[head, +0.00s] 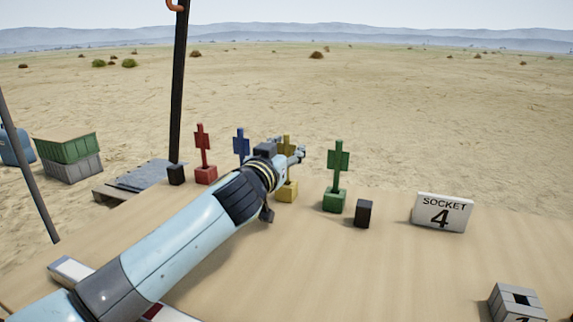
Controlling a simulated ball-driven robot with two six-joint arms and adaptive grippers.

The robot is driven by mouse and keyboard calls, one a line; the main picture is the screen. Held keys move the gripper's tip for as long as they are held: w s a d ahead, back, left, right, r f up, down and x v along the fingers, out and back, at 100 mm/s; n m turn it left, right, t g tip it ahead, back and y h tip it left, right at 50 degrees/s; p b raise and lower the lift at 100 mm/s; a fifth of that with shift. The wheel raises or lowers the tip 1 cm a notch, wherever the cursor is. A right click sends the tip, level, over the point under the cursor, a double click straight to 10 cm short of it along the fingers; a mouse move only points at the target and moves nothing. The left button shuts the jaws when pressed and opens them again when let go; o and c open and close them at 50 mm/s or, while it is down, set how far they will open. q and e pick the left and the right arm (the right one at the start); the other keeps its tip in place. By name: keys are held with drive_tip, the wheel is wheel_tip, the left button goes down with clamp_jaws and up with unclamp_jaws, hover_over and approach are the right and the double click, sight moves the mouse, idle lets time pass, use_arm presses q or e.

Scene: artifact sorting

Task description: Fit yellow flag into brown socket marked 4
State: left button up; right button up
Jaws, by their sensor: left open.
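The yellow flag (286,140) stands upright in its yellow base block (288,191) in the row at the table's far side. My left gripper (299,152) is open at the flag and hides its middle. I cannot tell whether the flag is between the fingers. A white sign (441,213) reading "SOCKET 4" stands at the right. A grey-looking block (515,305) with a dark square opening on top is at the lower right, cut by the frame's bottom edge. Its front marking is mostly cut off. My right gripper is not in view.
A red flag (204,145), a blue flag (241,144) and a green flag (338,162) stand in the same row. Black blocks (363,213) (176,174) stand near its ends. A dark pole (179,90) rises behind. The table's right middle (400,270) is clear.

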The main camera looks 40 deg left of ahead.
use_arm(q)
drive_tip(key=shift+c, duration=0.2)
clamp_jaws()
idle(0.4)
